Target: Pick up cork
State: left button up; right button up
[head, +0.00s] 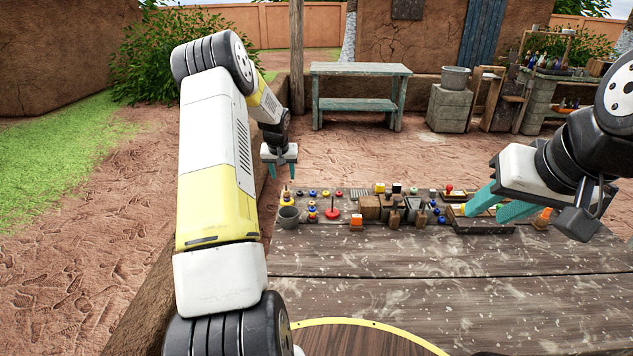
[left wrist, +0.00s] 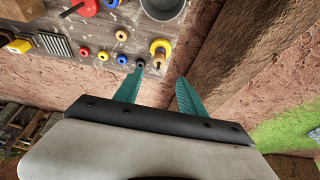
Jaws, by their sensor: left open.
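My left gripper (head: 283,177) is open and empty above the far left corner of the table. Just below it stands a small tan piece (head: 286,188), perhaps the cork, at a yellow round piece (head: 287,201). In the left wrist view the tan piece (left wrist: 158,61) shows against the yellow ring (left wrist: 160,47), just beyond the gap between my open fingertips (left wrist: 160,75). I cannot tell whether it sits in the ring or only on it. My right gripper (head: 485,214) is open over the right side of the table, near a dark tray.
A grey cup (head: 289,217) stands close to the yellow piece, by the table's left edge. Small colored knobs, a red disc with a rod (head: 332,213), wooden blocks (head: 370,208) and the dark tray (head: 483,228) line the far side. The wooden table's near part (head: 430,285) is clear.

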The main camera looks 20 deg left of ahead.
aim_at(286, 191)
pick_arm(q)
jog(key=x, duration=0.9)
jog(key=shift+s+d, duration=0.15)
jog(key=shift+c, duration=0.5)
grip_shut()
